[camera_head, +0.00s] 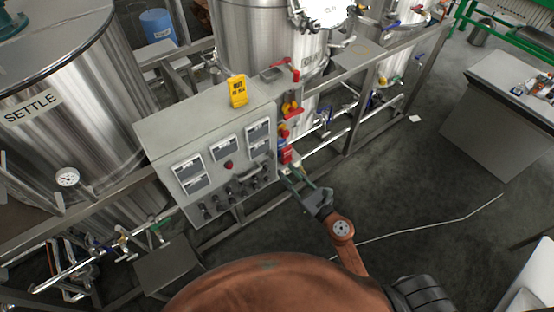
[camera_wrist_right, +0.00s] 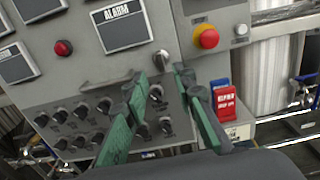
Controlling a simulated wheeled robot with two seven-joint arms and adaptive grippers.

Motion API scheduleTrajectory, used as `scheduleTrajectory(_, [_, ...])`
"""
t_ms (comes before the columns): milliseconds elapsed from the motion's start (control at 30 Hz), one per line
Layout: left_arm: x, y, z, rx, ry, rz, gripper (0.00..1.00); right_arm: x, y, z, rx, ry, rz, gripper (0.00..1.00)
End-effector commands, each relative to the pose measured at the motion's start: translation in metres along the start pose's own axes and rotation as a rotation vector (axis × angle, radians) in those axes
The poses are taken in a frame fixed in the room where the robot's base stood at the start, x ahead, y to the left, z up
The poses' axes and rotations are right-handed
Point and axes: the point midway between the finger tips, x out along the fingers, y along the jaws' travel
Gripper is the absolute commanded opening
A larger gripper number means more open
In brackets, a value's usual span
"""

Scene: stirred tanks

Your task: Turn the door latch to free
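A grey control cabinet (camera_head: 222,147) with meters and black knobs stands left of my right gripper. In the right wrist view its front panel (camera_wrist_right: 185,45) fills much of the picture. A small silver fitting (camera_wrist_right: 162,60) on the panel, just beyond the fingertips, looks like the door latch, but I cannot be sure. A pale bar handle (camera_wrist_right: 98,85) is left of it. My right gripper (camera_head: 292,178) is at the cabinet's right front. In the wrist view its green fingers (camera_wrist_right: 162,80) are apart, with nothing seen between them. Contact cannot be told. My left gripper is not in view.
A red emergency button (camera_wrist_right: 208,37) on a yellow base and a red-and-blue tag box (camera_wrist_right: 223,100) are right of the fingers. A yellow sign (camera_head: 238,91) stands on the cabinet. A steel SETTLE tank (camera_head: 95,95) stands left. The floor (camera_head: 430,175) at right is mostly clear.

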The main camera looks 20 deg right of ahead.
Motion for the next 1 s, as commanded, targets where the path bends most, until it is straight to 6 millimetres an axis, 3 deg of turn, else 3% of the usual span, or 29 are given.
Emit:
scheduleTrajectory(200, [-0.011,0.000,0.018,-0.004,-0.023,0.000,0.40,0.035,0.000,0.003,0.004,-0.002,0.000,0.25])
scheduleTrajectory(433, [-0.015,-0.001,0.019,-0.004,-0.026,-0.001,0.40,0.064,0.000,0.001,0.006,-0.001,0.000,0.25])
scheduleTrajectory(833, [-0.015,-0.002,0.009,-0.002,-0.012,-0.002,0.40,0.071,0.000,-0.001,0.007,0.001,-0.001,0.24])
scheduleTrajectory(1000, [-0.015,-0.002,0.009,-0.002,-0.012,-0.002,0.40,0.071,0.000,-0.001,0.007,0.000,-0.001,0.12])
